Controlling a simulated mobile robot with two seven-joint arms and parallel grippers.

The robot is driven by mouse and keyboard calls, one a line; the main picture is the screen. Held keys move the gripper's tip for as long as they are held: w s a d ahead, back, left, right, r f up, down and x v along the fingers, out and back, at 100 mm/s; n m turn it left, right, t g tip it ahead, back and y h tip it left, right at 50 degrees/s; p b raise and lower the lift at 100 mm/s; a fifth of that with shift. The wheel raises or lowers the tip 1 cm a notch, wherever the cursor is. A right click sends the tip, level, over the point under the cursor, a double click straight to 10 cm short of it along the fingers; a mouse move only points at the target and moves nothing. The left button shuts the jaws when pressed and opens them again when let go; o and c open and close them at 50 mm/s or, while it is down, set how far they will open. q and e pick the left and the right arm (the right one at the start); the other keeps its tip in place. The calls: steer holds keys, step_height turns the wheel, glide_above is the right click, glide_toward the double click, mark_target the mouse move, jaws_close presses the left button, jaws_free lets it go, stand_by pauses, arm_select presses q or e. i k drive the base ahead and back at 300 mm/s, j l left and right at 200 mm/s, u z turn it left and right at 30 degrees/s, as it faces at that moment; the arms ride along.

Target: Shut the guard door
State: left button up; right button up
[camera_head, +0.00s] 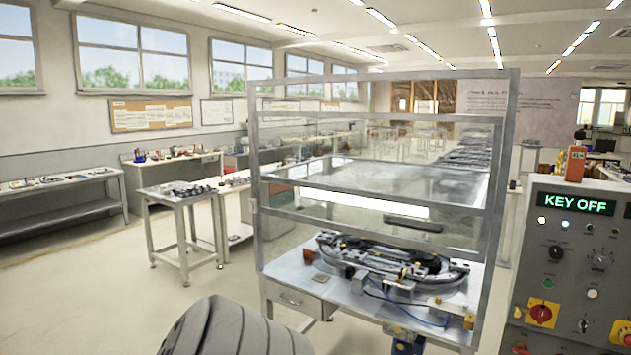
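The guard door (375,203) is a clear panel in a grey metal frame at the front of the machine enclosure (498,170). Its rails cross the tall front posts well above the bench top, and the space below them looks open. I cannot tell exactly where its lower edge ends. A dark bar (412,223), perhaps a handle, shows just below a rail. The oval ring track (385,258) lies on the bench beneath. A grey rounded link of my arm shows at the bottom. Neither of my grippers is in view.
A control panel (575,265) reading "KEY OFF" stands close at the right. A drawer (292,300) sits under the bench's front left. A small metal table (180,205) and a long side bench (60,190) stand at the left. The floor between them is clear.

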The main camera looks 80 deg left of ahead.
mark_target(480, 258)
steer(key=u, duration=2.35)
